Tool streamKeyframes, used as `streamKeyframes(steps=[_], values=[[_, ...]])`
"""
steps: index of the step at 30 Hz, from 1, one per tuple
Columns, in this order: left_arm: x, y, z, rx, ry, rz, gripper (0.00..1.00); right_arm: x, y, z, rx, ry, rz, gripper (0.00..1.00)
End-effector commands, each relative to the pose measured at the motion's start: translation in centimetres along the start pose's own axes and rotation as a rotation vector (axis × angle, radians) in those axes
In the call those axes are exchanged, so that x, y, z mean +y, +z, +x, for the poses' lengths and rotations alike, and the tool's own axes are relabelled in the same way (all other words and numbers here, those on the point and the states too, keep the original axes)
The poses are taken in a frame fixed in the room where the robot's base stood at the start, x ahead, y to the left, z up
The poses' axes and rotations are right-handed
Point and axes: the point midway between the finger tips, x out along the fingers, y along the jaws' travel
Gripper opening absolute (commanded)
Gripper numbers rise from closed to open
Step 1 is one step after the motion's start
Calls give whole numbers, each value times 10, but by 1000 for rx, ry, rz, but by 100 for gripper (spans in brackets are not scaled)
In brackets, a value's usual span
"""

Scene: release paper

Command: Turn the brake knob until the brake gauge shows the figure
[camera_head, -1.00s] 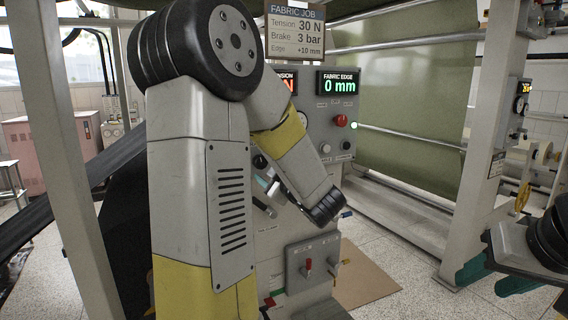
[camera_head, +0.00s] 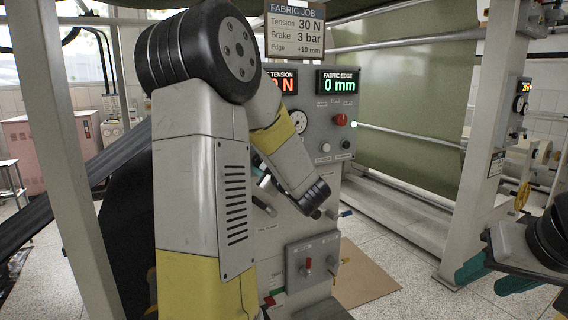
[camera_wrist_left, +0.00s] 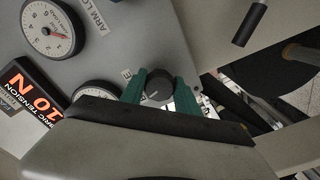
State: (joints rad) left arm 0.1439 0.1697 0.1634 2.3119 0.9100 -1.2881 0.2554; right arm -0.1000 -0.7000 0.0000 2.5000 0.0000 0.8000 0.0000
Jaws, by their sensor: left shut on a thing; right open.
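In the left wrist view, my left gripper (camera_wrist_left: 160,90) has its green fingers on either side of a dark round knob (camera_wrist_left: 158,86), shut on it. A white dial gauge (camera_wrist_left: 97,91) beside the knob is partly hidden by my gripper, so its reading is unclear. In the head view my left arm covers the gripper and the knob. The job sign (camera_head: 295,30) there reads Tension 30 N, Brake 3 bar, Edge +10 mm. My right gripper (camera_head: 492,279) is open and empty at the lower right, its green fingers apart.
The grey panel carries a fabric edge display (camera_head: 338,82) at 0 mm, a red button (camera_head: 340,120) and a lower lever box (camera_head: 313,262). A tension display (camera_wrist_left: 27,92) shows 10 N. Another gauge (camera_wrist_left: 52,30) has a red needle. Green fabric (camera_head: 400,110) hangs behind.

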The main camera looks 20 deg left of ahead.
Motion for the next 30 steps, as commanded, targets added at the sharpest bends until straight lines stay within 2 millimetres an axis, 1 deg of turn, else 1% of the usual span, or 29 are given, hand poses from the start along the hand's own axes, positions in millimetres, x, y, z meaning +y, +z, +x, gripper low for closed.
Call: streamKeyframes(steps=[5, 11, 30], values=[[0, 0, 0, 0, 0, 15, 0, 0, 0, 0, 0, 0, 0, 47], [0, 0, 0, -1, 0, 90, 0, 0, 0, 0, 0, 0, 0, 47], [-2, 0, -1, -3, 0, 581, 0, 0, 0, 0, 0, 0, 0, 47]])
